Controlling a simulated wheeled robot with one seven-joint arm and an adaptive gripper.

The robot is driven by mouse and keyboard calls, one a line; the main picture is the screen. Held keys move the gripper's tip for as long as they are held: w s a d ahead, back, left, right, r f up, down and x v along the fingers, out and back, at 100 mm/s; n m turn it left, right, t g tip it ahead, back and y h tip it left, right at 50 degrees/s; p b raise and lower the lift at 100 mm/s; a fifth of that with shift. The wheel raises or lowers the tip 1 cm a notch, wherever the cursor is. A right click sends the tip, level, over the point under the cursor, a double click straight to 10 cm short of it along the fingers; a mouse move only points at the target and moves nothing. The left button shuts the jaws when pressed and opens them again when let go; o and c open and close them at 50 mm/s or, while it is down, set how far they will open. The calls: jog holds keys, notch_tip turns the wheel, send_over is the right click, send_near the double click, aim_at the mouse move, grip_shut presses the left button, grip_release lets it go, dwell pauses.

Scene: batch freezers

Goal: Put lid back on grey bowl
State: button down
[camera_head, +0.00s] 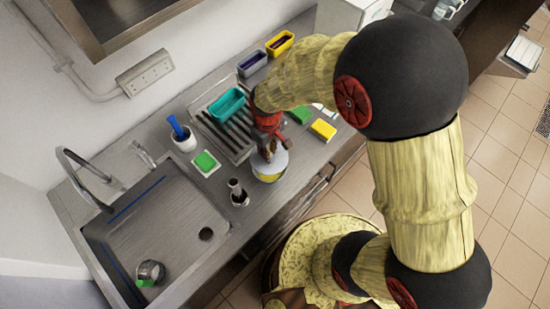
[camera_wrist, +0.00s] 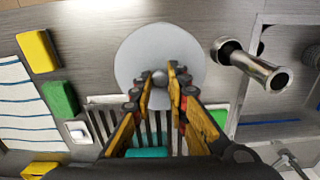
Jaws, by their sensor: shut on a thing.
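A round pale grey lid (camera_head: 278,163) is under my gripper (camera_head: 268,154) near the front edge of the steel counter. In the wrist view the lid (camera_wrist: 137,55) is seen from above, and my gripper (camera_wrist: 160,80) is shut on the small dark knob at its middle. A low round vessel with a yellowish side (camera_head: 268,179) shows just below the lid in the head view. The lid hides its top, and I cannot tell whether the lid touches it or whether it is the grey bowl. The wrist view shows no bowl under the lid.
A metal cylinder (camera_head: 238,193) stands close to the left of the lid. The sink (camera_head: 160,225) is farther left. A drying rack with a teal tub (camera_head: 227,103) lies behind. Green (camera_head: 300,115) and yellow (camera_head: 323,130) sponges lie to the right.

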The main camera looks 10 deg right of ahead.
notch_tip(320, 180, down, 6)
jog(key=b, duration=0.4)
jog(key=shift+f, duration=0.15)
jog(key=shift+s+f, duration=0.1)
jog(key=shift+f, duration=0.05)
dwell(2.3)
jog(key=c, duration=1.7)
grip_release()
jog(key=shift+o, duration=1.2)
jog(key=shift+o, duration=1.4)
jog(key=shift+r+p, duration=2.4)
jog(key=shift+r, duration=1.15)
